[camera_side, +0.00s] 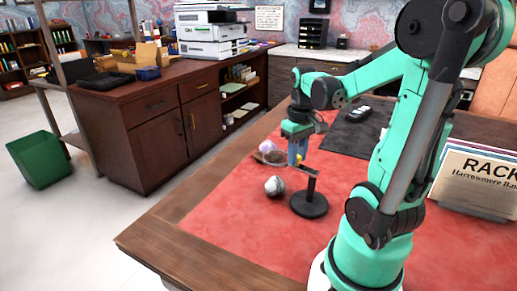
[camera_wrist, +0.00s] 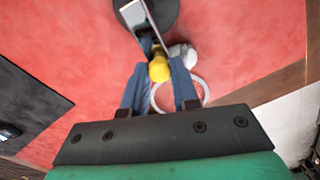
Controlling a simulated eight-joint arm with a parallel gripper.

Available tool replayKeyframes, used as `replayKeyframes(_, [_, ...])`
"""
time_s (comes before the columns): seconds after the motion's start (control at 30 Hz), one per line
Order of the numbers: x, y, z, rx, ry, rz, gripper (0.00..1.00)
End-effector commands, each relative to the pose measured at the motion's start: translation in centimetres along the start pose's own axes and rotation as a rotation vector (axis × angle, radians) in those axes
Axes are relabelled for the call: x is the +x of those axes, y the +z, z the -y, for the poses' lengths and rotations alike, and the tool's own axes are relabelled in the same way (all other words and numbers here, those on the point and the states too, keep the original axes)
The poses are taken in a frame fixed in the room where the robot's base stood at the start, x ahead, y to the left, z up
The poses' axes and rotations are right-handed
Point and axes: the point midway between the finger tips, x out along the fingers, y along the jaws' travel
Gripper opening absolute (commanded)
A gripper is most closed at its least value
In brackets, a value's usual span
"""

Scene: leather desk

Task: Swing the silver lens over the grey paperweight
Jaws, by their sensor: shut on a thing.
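My gripper (camera_side: 298,160) points down over the red mat. In the wrist view its blue fingers (camera_wrist: 158,68) are shut on a yellow knob (camera_wrist: 159,70). The silver lens shows there as a pale ring (camera_wrist: 206,92) just beside the knob, partly hidden by the fingers, with red mat inside it. A metal bar runs from the knob to a stand with a round black base (camera_side: 309,205). The grey paperweight (camera_side: 274,186) sits on the mat left of the base; in the wrist view it (camera_wrist: 184,53) lies beyond the ring, apart from its opening.
A pale purple lump (camera_side: 267,146) and a brownish round thing (camera_side: 272,158) lie behind the paperweight. A dark pad (camera_side: 350,138) lies at the back. A sign (camera_side: 478,180) stands at right. The front of the red mat (camera_side: 235,225) is clear.

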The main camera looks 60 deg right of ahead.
Motion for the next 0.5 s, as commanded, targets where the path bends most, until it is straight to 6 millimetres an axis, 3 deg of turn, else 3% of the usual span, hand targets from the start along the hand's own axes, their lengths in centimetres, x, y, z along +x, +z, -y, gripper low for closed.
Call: replayKeyframes(0.5, [0.02,0.23,0.55,-0.137,0.001,0.001,0.0])
